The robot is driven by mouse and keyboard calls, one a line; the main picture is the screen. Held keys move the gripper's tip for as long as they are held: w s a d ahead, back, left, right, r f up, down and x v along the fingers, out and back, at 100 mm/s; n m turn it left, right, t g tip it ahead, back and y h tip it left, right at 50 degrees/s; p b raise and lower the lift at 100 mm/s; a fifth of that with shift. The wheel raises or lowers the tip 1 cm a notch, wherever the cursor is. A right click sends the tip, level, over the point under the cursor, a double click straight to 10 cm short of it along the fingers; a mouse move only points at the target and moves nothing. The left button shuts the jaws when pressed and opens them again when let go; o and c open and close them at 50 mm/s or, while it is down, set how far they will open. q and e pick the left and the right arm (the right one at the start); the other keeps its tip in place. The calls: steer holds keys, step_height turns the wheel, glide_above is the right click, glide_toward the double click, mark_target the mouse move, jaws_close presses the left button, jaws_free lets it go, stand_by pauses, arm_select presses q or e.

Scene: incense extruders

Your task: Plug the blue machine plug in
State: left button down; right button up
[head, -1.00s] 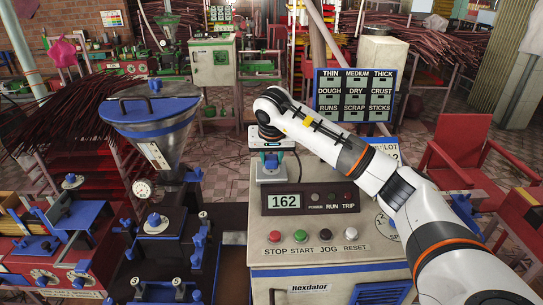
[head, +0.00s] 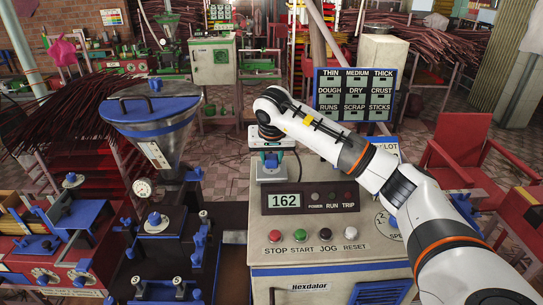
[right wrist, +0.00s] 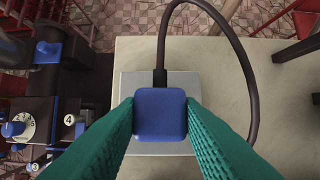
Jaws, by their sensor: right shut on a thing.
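The blue plug (right wrist: 160,114) is between the teal fingers of my right gripper (right wrist: 160,128), which is shut on it. A dark cable (right wrist: 247,80) runs from the plug and loops to the right. The plug is over a light grey box (right wrist: 188,85) on top of the pale machine cabinet (right wrist: 270,110). In the head view my right gripper (head: 271,161) points down at this grey box (head: 270,174). The plug's underside is hidden, so I cannot tell whether it is seated. My left gripper is not in view.
The cabinet's front panel has a display (head: 286,201) reading 162 and a row of buttons. A blue-lidded hopper machine (head: 150,110) stands to the left. A label board (head: 354,94) stands behind the cabinet, and a red chair (head: 460,150) is at the right.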

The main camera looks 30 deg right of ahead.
stand_by(0.4)
steer(key=shift+f, duration=0.6)
stand_by(0.3)
steer(key=o, duration=1.1)
steer(key=shift+r, duration=0.1)
steer(key=b+v, duration=0.2)
steer(key=v, duration=1)
steer(key=shift+a, duration=0.1)
